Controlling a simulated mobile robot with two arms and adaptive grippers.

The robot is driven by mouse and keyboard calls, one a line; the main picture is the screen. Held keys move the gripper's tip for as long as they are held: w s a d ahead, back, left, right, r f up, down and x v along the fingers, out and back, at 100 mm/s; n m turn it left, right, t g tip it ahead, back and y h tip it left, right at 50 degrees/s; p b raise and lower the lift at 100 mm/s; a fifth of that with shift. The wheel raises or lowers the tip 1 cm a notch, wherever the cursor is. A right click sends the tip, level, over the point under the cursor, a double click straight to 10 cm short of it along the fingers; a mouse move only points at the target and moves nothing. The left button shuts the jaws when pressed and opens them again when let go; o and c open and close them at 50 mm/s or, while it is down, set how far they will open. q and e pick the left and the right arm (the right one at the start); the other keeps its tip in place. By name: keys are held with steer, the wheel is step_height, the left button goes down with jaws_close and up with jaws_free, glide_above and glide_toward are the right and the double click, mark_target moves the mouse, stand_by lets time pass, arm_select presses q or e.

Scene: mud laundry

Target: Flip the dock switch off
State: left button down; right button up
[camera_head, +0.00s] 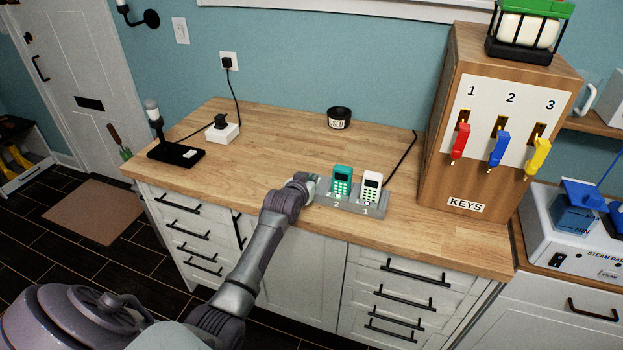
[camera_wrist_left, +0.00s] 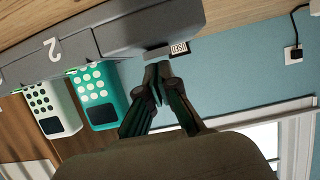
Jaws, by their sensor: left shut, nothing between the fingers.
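The grey dock (camera_head: 350,201) sits near the front edge of the wooden counter, with a teal handset (camera_head: 341,181) in slot 2 and a white handset (camera_head: 372,187) in slot 1. In the left wrist view the dock (camera_wrist_left: 110,42) crosses the upper left, with the teal handset (camera_wrist_left: 98,101) and white handset (camera_wrist_left: 51,108) below it. My left gripper (camera_head: 309,181) is at the dock's left end. Its fingers (camera_wrist_left: 157,80) are shut and empty, close to the dock's end; contact is unclear. I cannot make out the dock switch clearly. My right gripper is not in view.
A wooden key cabinet (camera_head: 493,127) with red, blue and yellow tags stands to the right. A black cup (camera_head: 339,117) is at the back. A white power block (camera_head: 222,131) and a black stand (camera_head: 176,153) are left. The middle counter is clear.

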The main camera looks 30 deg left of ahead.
arm_select(q)
steer(key=shift+f, duration=0.2)
steer(key=shift+s+f, duration=0.15)
steer(key=shift+f, duration=0.3)
steer(key=shift+d, duration=0.1)
steer(key=shift+r+p, duration=0.75)
steer(key=shift+r, duration=0.1)
steer(key=shift+r, duration=0.1)
